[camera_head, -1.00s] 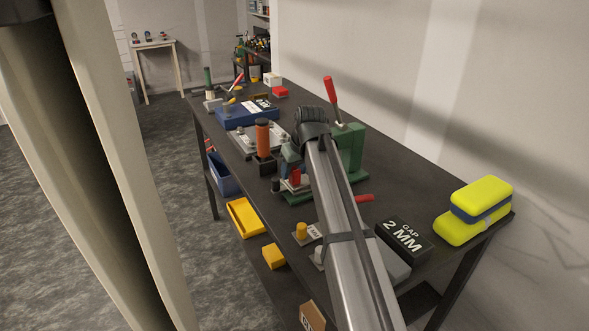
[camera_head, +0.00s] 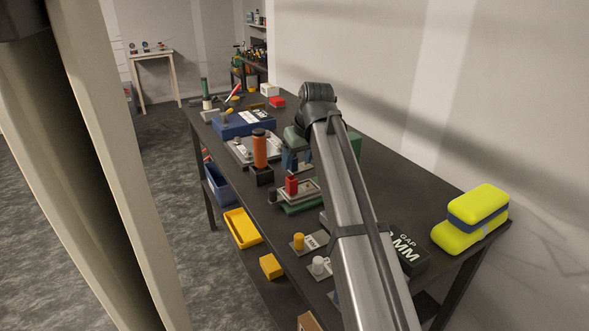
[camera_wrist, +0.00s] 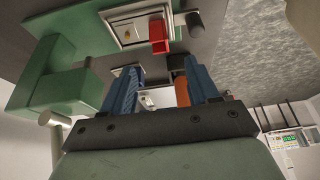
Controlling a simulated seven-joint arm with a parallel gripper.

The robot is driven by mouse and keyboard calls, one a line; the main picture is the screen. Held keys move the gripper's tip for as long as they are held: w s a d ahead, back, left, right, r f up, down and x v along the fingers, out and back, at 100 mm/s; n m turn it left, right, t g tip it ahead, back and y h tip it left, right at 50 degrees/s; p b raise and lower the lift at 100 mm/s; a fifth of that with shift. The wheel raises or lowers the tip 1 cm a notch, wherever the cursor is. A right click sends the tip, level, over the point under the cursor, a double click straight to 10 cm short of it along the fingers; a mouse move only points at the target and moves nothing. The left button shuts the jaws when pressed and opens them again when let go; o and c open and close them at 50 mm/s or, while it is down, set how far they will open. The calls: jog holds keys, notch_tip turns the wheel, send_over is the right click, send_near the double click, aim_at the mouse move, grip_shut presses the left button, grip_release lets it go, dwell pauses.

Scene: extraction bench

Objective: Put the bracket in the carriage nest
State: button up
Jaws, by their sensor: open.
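The carriage (camera_head: 312,186), a pale framed plate with a red block (camera_head: 292,185) on it, sits on a green base at the bench's middle. In the wrist view the carriage (camera_wrist: 113,30) and red block (camera_wrist: 158,38) are at the top, beyond my fingers. A small brassy patch shows inside its frame; I cannot tell what it is. My gripper (camera_wrist: 162,88) has two blue fingers, apart with nothing visibly clasped. In the head view my gripper (camera_head: 297,160) is just behind the carriage, above the bench. I cannot pick out the bracket with certainty.
A green press body (camera_wrist: 45,75) stands close beside my gripper. An orange-handled post (camera_head: 260,150), a grey fixture plate (camera_head: 238,148) and a blue case (camera_head: 242,123) lie farther back. A dark gap block (camera_head: 412,255) and yellow sponges (camera_head: 472,220) are at the near right.

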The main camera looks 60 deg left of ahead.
jog(key=shift+v, duration=1.3)
